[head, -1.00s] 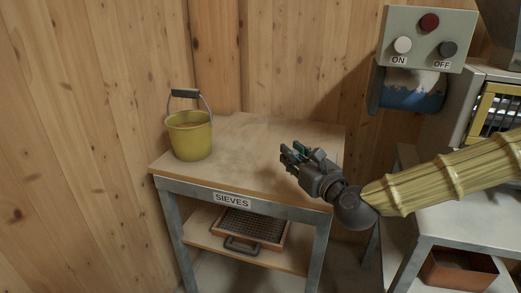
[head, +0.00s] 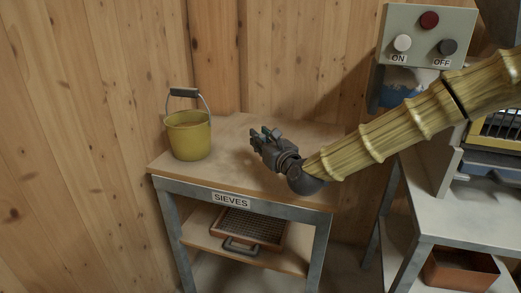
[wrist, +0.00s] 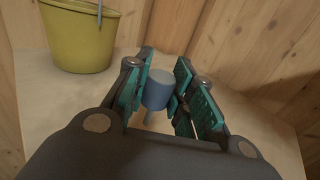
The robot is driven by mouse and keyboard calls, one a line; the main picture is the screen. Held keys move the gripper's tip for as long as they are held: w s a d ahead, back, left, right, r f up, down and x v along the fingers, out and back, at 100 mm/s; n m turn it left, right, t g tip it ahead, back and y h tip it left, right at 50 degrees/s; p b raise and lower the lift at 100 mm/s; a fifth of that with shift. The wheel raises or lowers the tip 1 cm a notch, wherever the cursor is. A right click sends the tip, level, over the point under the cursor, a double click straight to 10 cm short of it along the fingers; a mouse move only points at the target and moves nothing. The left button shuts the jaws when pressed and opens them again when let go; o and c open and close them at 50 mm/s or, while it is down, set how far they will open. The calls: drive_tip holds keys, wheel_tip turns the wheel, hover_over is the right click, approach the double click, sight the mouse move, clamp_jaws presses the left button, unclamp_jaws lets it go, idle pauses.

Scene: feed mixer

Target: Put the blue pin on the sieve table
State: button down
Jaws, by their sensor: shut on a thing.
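The blue pin (wrist: 157,88) is between the green-padded fingers of my gripper (wrist: 160,98) in the wrist view. Its wide blue head is up and a thinner shank points down. My gripper is shut on it. In the head view my gripper (head: 266,140) is over the wooden top of the sieve table (head: 232,178), which has a SIEVES label on its front edge. The pin is hidden by the fingers in the head view. I cannot tell whether the pin touches the tabletop.
A yellow bucket (head: 188,136) stands at the back left of the tabletop; it also shows in the wrist view (wrist: 80,38). A sieve (head: 250,229) lies on the lower shelf. Wooden walls close off the back. A switch box (head: 425,38) hangs at the right.

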drive_tip(key=shift+w+a+f, duration=0.1)
drive_tip(key=shift+w+a, duration=0.05)
drive_tip(key=shift+w, duration=0.1)
drive_tip(key=shift+f+b, duration=0.35)
drive_tip(key=shift+f, duration=1.3)
drive_tip(key=shift+f, duration=0.2)
drive_tip(key=c, duration=1.2)
unclamp_jaws()
drive_tip(key=shift+c, duration=0.2)
drive_tip(key=shift+r, duration=0.15)
drive_tip(key=shift+s, duration=0.2)
drive_tip(key=p+v, duration=0.1)
drive_tip(key=v, duration=1)
drive_tip(key=shift+s+d, duration=0.25)
drive_tip(key=shift+s, duration=0.05)
